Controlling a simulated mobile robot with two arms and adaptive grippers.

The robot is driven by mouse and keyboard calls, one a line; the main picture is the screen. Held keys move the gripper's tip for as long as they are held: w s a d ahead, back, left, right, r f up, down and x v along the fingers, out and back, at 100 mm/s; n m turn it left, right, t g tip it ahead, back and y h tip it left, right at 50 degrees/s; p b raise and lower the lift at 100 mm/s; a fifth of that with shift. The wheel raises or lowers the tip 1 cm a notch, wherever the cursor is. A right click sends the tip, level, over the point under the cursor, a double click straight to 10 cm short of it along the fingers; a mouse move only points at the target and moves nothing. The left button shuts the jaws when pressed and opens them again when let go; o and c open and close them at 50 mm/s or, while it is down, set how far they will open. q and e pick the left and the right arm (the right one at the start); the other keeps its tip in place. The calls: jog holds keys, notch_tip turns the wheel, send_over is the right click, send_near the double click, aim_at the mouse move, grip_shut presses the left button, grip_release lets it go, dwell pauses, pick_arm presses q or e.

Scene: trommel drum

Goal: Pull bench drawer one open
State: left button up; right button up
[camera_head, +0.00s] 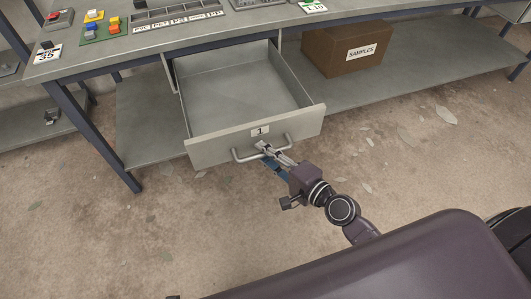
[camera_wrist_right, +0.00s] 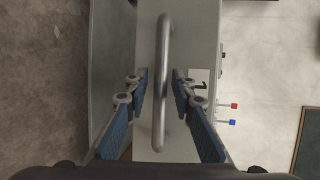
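Bench drawer one (camera_head: 255,140) is a grey metal drawer with a "1" label on its front. It is pulled well out from under the bench, and its empty inside shows. Its bar handle (camera_head: 242,157) spans the front below the label. My right gripper (camera_head: 265,150) is at the middle of this handle. In the right wrist view the handle (camera_wrist_right: 162,80) runs between the two blue-padded fingers of the right gripper (camera_wrist_right: 160,78), with a visible gap on each side. The fingers are apart and appear clear of the bar. My left gripper is not in view.
The bench top (camera_head: 250,28) carries coloured blocks and a grey tray (camera_head: 175,15). A brown SAMPLES box (camera_head: 345,47) stands on the lower shelf (camera_head: 430,60) right of the drawer. The floor (camera_head: 130,240) before the bench has scattered flakes but is otherwise clear.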

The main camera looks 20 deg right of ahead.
jog(key=shift+s, duration=0.1)
jog(key=shift+v, duration=5.9)
jog(key=shift+r, duration=0.15)
